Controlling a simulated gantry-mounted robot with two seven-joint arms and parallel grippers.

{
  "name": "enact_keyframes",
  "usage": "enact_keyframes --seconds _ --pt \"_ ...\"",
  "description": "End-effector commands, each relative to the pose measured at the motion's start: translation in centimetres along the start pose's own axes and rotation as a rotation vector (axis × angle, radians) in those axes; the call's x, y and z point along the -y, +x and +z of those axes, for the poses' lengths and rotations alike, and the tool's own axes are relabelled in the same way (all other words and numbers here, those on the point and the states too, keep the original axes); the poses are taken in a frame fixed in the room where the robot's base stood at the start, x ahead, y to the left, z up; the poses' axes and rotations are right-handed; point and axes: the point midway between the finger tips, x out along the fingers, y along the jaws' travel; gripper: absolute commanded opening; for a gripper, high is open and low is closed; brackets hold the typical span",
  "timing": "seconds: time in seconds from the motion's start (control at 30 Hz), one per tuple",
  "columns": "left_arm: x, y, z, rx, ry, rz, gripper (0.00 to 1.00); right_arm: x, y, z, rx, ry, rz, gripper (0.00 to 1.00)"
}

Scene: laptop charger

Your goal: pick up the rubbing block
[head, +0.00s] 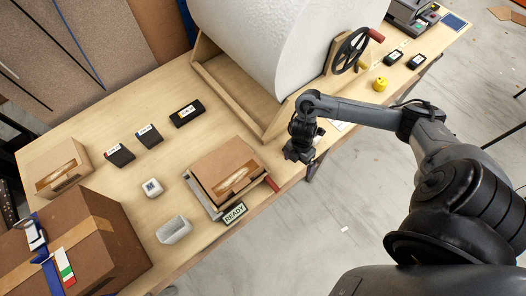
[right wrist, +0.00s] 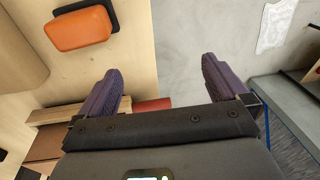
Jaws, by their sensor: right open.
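An orange rounded block on a dark base (right wrist: 80,28), which looks like the rubbing block, lies on the wooden table (right wrist: 128,55) near its edge, at the upper left of the right wrist view. I cannot make it out in the head view, where my right arm covers that part of the table. My right gripper (head: 297,155) hangs at the table's front edge, right of the cardboard stack. In the right wrist view its purple fingers (right wrist: 159,70) are wide apart with nothing between them. The block is beyond and left of the fingertips, apart from them. My left gripper is not in view.
A cardboard piece (head: 222,168) lies on a stack beside a READY sign (head: 234,213). A large white roll (head: 280,35) in a wooden frame stands behind my gripper. Several black boxes (head: 187,113) and a large carton (head: 85,245) are left. Floor lies beyond the table edge.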

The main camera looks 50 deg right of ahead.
Motion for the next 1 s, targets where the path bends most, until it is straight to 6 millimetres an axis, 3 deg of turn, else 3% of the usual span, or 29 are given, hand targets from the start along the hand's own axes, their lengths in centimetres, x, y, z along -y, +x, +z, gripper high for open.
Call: enact_keyframes --seconds 0.03,0.1,0.2,0.3,0.63,1.0 --pt "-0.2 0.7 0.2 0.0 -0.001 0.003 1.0 -1.5 -0.9 1.9 0.035 0.01 0.03 1.0" --pt "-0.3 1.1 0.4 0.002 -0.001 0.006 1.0 -3.1 -2.5 3.4 0.065 0.017 0.067 1.0" --pt "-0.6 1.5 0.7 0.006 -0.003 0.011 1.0 -4.8 -4.3 4.6 0.089 0.021 0.111 1.0" --pt "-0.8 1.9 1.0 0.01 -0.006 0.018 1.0 -6.0 -4.8 4.8 0.092 0.023 0.138 1.0" --pt "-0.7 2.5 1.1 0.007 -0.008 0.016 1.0 -7.0 -1.2 5.0 0.09 0.022 0.147 1.0" --pt "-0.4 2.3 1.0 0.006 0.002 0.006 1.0 -7.4 1.4 5.1 0.09 0.023 0.146 1.0"
